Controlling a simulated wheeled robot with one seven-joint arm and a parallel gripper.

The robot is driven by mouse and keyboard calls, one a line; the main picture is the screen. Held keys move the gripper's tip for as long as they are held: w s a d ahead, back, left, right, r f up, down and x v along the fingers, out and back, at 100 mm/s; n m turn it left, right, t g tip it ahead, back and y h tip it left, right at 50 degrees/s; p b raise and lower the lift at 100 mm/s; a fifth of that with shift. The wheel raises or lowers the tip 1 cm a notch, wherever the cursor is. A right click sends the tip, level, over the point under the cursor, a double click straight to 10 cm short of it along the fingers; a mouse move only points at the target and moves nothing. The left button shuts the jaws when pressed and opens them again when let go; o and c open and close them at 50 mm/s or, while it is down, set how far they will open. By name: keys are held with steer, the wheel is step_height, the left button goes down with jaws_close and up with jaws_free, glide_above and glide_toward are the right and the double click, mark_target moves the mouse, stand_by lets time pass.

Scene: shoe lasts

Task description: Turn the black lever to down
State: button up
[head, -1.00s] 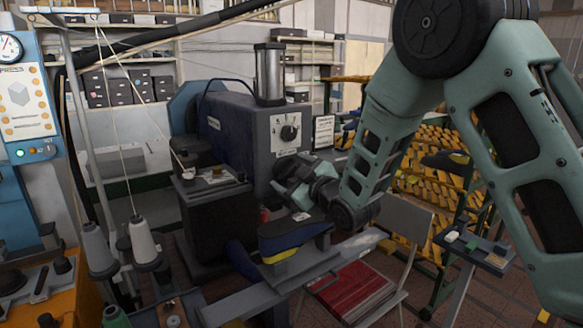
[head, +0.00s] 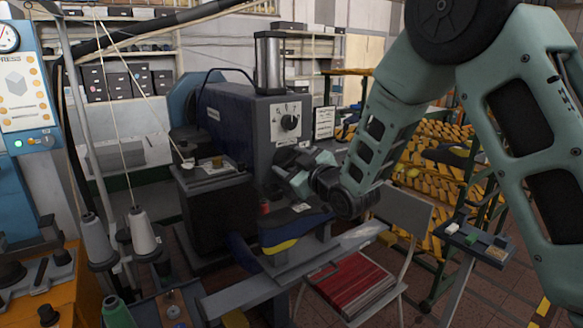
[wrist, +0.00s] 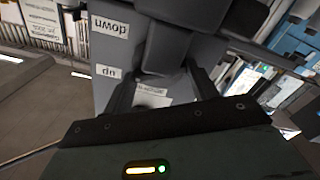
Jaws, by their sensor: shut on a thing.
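The grey machine (head: 243,125) stands at the middle of the head view, with a black knob (head: 289,122) on its front. My gripper (head: 284,170) is at the front of the machine, below that knob. In the wrist view my gripper (wrist: 166,78) has its dark fingers on either side of a black lever (wrist: 165,45) and is shut on it.
A blue and yellow shoe (head: 285,243) rests on a grey bench arm (head: 250,292) below my gripper. A chair with red material (head: 345,287) stands to the right. Thread cones (head: 143,232) stand at the left, and a rack of yellow lasts (head: 430,190) is behind my arm.

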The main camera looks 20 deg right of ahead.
steer(key=m+b, duration=0.1)
steer(key=b, duration=0.1)
steer(key=m+b, duration=0.2)
steer(key=shift+d+f, duration=0.1)
steer(key=shift+f, duration=0.15)
steer(key=m+b, duration=0.2)
steer(key=m, duration=0.1)
steer(key=m+b, duration=0.2)
steer(key=m, duration=0.1)
steer(key=shift+d+r+b, duration=0.1)
steer(key=shift+b, duration=0.3)
steer(key=shift+w+m+b, duration=0.1)
steer(key=shift+m+b, duration=0.6)
steer(key=shift+m, duration=1.1)
steer(key=shift+r, duration=0.1)
steer(key=o, duration=1)
steer(key=b+v, duration=0.3)
steer(key=v, duration=1.4)
steer(key=shift+s, duration=0.2)
